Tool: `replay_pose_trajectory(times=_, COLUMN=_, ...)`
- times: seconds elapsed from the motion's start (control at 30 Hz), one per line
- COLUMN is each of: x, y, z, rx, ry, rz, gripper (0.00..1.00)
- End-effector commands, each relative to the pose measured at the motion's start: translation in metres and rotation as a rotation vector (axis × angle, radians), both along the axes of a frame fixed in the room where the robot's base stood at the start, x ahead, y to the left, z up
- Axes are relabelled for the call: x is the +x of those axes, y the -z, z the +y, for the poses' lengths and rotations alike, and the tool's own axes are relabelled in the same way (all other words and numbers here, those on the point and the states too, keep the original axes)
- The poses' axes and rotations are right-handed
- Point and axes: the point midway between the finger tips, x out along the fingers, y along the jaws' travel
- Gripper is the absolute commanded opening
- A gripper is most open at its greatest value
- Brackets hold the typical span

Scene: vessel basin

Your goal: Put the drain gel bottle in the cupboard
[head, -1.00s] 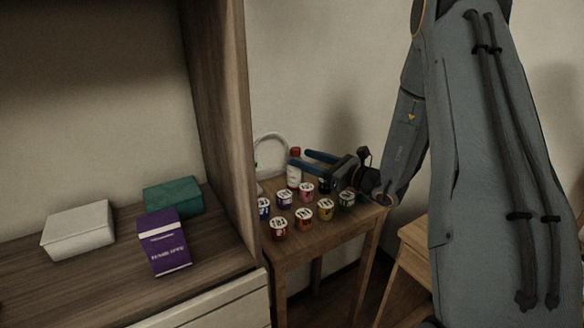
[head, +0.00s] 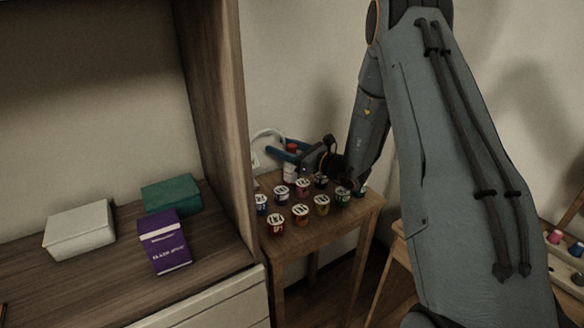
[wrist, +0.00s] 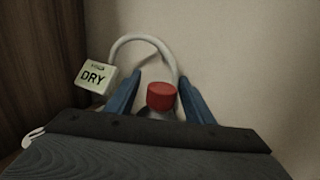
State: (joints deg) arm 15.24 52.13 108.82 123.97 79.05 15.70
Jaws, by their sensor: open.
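A white bottle with a red cap (head: 290,172) stands upright at the back of the small wooden table; its label is not readable, and it looks like the drain gel bottle. In the wrist view its red cap (wrist: 160,96) shows between the two blue fingers. My gripper (head: 284,152) is open, with one finger on either side of the bottle; I cannot tell whether they touch it. The bottle's lower part is hidden in the wrist view. A wooden cabinet (head: 215,110) with an open shelf stands at the left; it may be the cupboard.
Several small labelled jars (head: 300,212) stand on the table (head: 335,225) in front of the bottle. A white hose loop with a DRY tag (wrist: 95,77) is beside it. White (head: 80,228), green (head: 172,194) and purple (head: 164,243) boxes sit on the cabinet's shelf.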

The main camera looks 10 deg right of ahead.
Motion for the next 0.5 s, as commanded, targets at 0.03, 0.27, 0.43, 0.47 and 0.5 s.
replay_pose_trajectory(times=0.03, x=0.0002, y=0.0001, z=-0.0001, rx=0.000, ry=0.000, rz=0.000, gripper=0.48)
replay_pose_trajectory(times=0.27, x=0.0000, y=0.0001, z=-0.0003, rx=0.000, ry=0.000, rz=0.000, gripper=0.29)
replay_pose_trajectory(times=0.43, x=-0.0001, y=0.0001, z=-0.0002, rx=0.000, ry=0.000, rz=0.000, gripper=0.01)
replay_pose_trajectory(times=0.47, x=-0.0002, y=0.0002, z=-0.0003, rx=0.000, ry=0.000, rz=0.000, gripper=0.00)
replay_pose_trajectory(times=0.5, x=-0.0002, y=0.0003, z=-0.0003, rx=0.000, ry=0.000, rz=0.000, gripper=0.00)
